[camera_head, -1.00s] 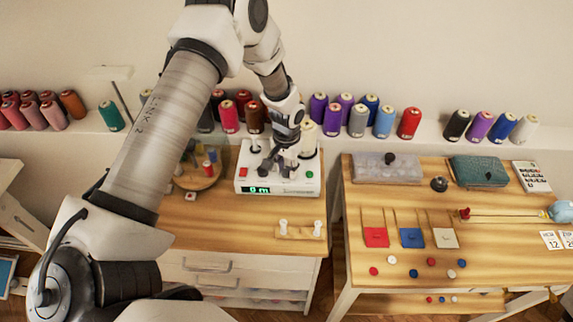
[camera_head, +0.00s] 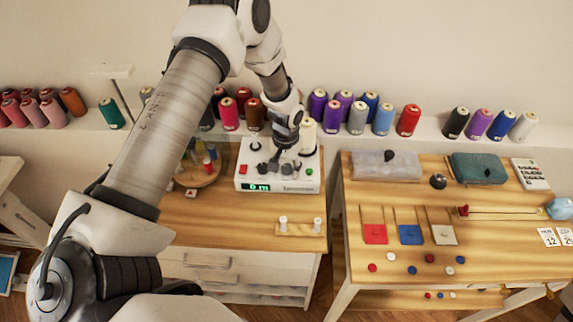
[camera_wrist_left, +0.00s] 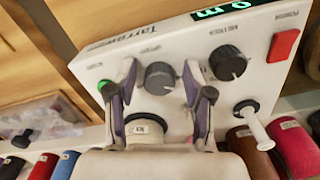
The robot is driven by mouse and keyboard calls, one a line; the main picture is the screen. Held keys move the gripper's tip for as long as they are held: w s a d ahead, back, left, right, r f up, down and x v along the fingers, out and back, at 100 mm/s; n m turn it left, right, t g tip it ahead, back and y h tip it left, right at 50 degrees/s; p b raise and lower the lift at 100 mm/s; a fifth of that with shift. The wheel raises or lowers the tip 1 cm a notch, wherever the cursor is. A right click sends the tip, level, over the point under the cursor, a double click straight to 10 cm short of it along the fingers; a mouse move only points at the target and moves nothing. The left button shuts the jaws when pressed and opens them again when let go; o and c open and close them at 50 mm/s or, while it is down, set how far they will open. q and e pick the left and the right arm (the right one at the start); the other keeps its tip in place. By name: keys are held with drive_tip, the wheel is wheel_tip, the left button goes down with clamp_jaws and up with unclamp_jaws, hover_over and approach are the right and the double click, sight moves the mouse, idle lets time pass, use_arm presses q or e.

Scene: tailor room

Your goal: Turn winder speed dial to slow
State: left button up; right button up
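The winder (camera_head: 250,184) is a white box with a green-lit display, on the left wooden table. In the left wrist view its panel (camera_wrist_left: 90,58) has a black speed dial (camera_wrist_left: 160,77) and a second black dial (camera_wrist_left: 228,62), labelled metres. The speed dial's pale mark points toward the lower right of that view; its setting is too small to read. My left gripper (camera_head: 286,162) is over the panel. In the wrist view its fingers (camera_wrist_left: 160,72) are apart, one on each side of the speed dial. I cannot tell whether they touch it. My right gripper is out of view.
On the panel are a red power button (camera_wrist_left: 283,45) and a green button (camera_wrist_left: 105,87). A white spool (camera_wrist_left: 145,130) stands behind the panel, near my fingers. Thread cones (camera_head: 358,118) line the shelf. A small peg board (camera_head: 300,229) lies in front of the winder.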

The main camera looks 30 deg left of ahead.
sight(286, 168)
use_arm(q)
drive_tip(key=shift+w, duration=0.2)
drive_tip(key=shift+r, duration=0.15)
drive_tip(key=shift+r, duration=0.25)
wheel_tip(286, 168, up, 11)
drive_tip(key=shift+r, duration=0.15)
